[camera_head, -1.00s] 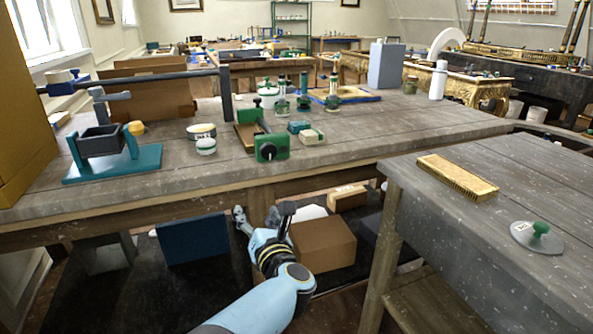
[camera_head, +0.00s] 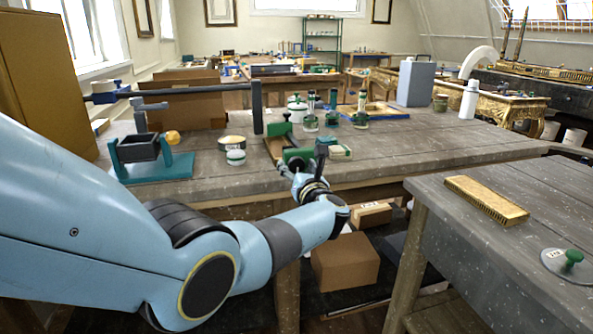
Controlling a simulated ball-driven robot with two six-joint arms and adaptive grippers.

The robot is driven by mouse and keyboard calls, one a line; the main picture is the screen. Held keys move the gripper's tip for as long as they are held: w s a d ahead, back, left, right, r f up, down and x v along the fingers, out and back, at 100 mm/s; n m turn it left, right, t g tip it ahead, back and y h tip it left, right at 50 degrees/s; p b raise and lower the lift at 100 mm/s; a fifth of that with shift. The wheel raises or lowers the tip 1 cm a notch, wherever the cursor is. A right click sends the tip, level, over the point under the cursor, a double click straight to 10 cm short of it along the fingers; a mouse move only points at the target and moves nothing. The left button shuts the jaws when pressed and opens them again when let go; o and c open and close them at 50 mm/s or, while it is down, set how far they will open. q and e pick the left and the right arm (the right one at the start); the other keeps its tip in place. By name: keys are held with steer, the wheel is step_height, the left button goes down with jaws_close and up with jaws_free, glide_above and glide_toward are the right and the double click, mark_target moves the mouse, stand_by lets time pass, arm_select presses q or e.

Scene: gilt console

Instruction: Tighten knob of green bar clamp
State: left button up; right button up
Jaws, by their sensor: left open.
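The green bar clamp (camera_head: 281,129) lies on the wooden workbench, with a green block at its far end and a larger green block at its near end. Its near end is at the bench's front edge, where a dark knob showed before. My left gripper (camera_head: 302,162) is open in front of that near end, with its fingers to either side of the near green block in the picture. The fingers partly hide the near block, and the knob cannot be made out. I cannot tell whether they touch it. My right gripper is not in view.
A teal stand with a dark box (camera_head: 138,147) and a pale tin (camera_head: 232,142) stand left of the clamp. A green-and-cream block (camera_head: 340,152) is close on its right. A grey side table (camera_head: 520,215) stands front right. Cardboard boxes (camera_head: 345,262) lie below the bench.

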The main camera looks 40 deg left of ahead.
arm_select(q)
steer(key=shift+w+a, duration=0.25)
steer(key=shift+a, duration=0.05)
steer(key=c, duration=1.2)
steer(key=shift+m, duration=0.4)
